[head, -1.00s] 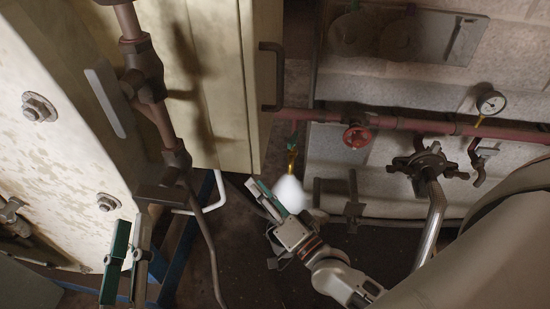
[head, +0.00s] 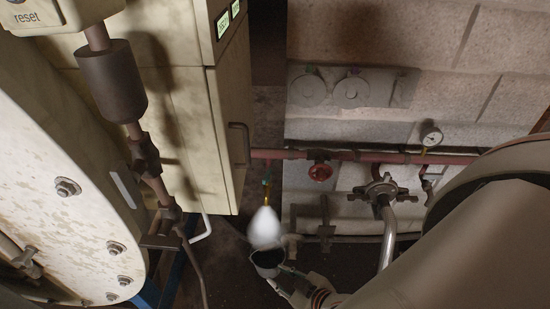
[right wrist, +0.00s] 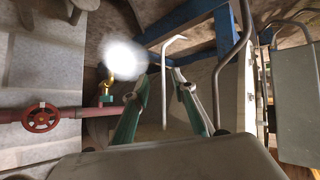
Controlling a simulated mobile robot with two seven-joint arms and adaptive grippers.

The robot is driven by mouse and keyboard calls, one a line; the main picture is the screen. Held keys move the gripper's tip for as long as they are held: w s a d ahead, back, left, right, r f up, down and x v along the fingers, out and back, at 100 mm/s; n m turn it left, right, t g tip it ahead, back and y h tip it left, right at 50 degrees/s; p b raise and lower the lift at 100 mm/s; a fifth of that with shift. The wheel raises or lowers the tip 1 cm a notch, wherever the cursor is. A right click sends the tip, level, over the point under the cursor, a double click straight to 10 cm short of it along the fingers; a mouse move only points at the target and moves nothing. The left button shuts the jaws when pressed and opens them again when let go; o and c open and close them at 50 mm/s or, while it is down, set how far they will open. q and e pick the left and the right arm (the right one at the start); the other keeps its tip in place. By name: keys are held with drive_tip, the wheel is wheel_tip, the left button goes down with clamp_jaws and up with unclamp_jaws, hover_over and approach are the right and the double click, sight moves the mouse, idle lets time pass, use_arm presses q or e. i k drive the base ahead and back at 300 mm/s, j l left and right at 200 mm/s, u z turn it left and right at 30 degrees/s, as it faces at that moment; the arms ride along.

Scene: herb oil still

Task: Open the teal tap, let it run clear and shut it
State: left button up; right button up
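The small teal tap (head: 266,180) hangs under the red pipe beside the cream cabinet, with a brass spout. A white plume (head: 264,229) comes from its lower end. The tap also shows in the right wrist view (right wrist: 106,97), left of my fingers, with the plume (right wrist: 122,56) by its brass end. My right gripper (head: 284,270) is below and slightly right of the plume, apart from the tap. In the right wrist view its two green fingers (right wrist: 160,72) are spread with nothing between them. My left gripper is out of view.
A red handwheel (head: 320,172), the red pipe (head: 385,157) and a gauge (head: 431,136) are on the right. A dark star-shaped handle (head: 380,190) stands below. The cream cabinet (head: 230,130) is close left of the tap.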

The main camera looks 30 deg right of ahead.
sight(266, 178)
drive_tip(key=i+l+z, duration=0.1)
drive_tip(key=l+z, duration=0.25)
drive_tip(key=i+l+z, duration=0.1)
drive_tip(key=l+z, duration=0.3)
drive_tip(key=i+l+z, duration=0.15)
drive_tip(key=z, duration=0.2)
